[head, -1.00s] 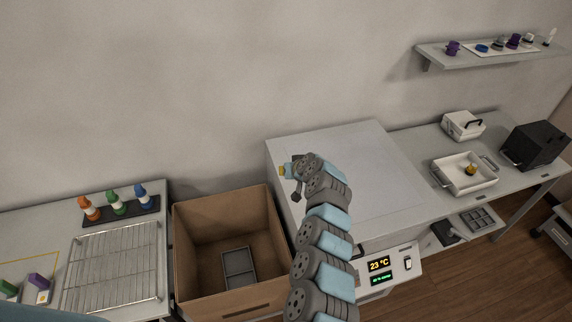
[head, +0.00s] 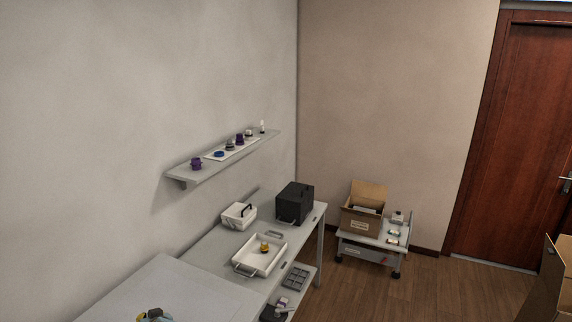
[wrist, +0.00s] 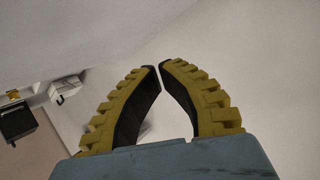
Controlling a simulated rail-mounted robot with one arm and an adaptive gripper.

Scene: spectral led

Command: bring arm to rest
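In the wrist view my gripper (wrist: 158,68) has its two yellow-and-black fingers curved together, the tips almost touching. Nothing shows between them. A pale plain surface fills most of the view behind the fingers. In the head view only a small blue and yellow part of my arm's end (head: 154,315) shows, at the bottom edge over the white-topped unit (head: 165,285). The rest of my arm is out of that view.
A bench (head: 215,245) holds a white tray (head: 260,268), a white box (head: 239,217) and a black box (head: 295,203). A wall shelf (head: 190,177) carries small items. A low cart (head: 372,239) bears a cardboard box (head: 363,222). Floor (head: 420,285) before the door is clear.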

